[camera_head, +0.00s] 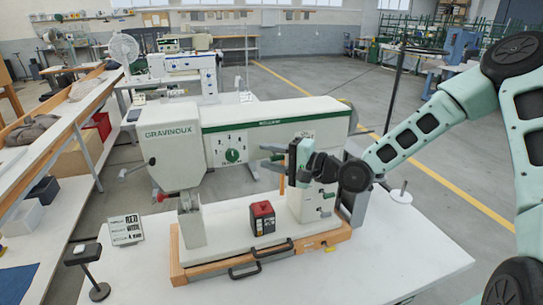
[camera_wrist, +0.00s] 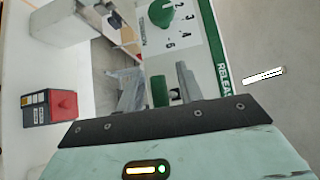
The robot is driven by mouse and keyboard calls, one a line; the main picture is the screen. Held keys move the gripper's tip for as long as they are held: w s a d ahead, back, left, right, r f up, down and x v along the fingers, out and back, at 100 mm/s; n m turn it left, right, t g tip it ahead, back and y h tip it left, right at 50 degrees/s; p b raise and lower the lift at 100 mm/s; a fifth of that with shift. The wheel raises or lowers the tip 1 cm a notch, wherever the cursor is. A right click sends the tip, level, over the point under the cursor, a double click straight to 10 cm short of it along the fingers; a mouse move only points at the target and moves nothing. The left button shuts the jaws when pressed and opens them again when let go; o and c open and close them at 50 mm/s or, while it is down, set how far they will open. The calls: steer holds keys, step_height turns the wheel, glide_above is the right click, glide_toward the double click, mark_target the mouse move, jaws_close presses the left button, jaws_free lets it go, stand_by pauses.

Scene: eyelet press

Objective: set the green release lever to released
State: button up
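The eyelet press (camera_head: 270,113) is a cream machine with a green stripe along its arm. In the wrist view a green lever (camera_wrist: 160,91) shows between my fingers, beside the green dial (camera_wrist: 161,12) and the stripe lettered "RELEA". In the head view the dial (camera_head: 232,155) faces me, and the lever is not clear behind my gripper (camera_head: 270,157). My gripper is open, pointing at the press's front. In the wrist view its fingers (camera_wrist: 158,88) stand either side of the lever with a visible gap on each side. How deep the lever sits between them I cannot tell.
A black-and-red box (camera_head: 262,218) stands on the press's base; it also shows in the wrist view (camera_wrist: 50,108). A red-knobbed lever (camera_head: 160,197) juts out left.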

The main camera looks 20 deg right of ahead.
jaws_close()
steer(key=shift+f+n+t+y+b, duration=0.2)
steer(key=shift+n+t+y+b, duration=0.15)
steer(key=shift+b, duration=0.6)
jaws_free()
steer(key=shift+w, duration=0.1)
steer(key=shift+d, duration=0.15)
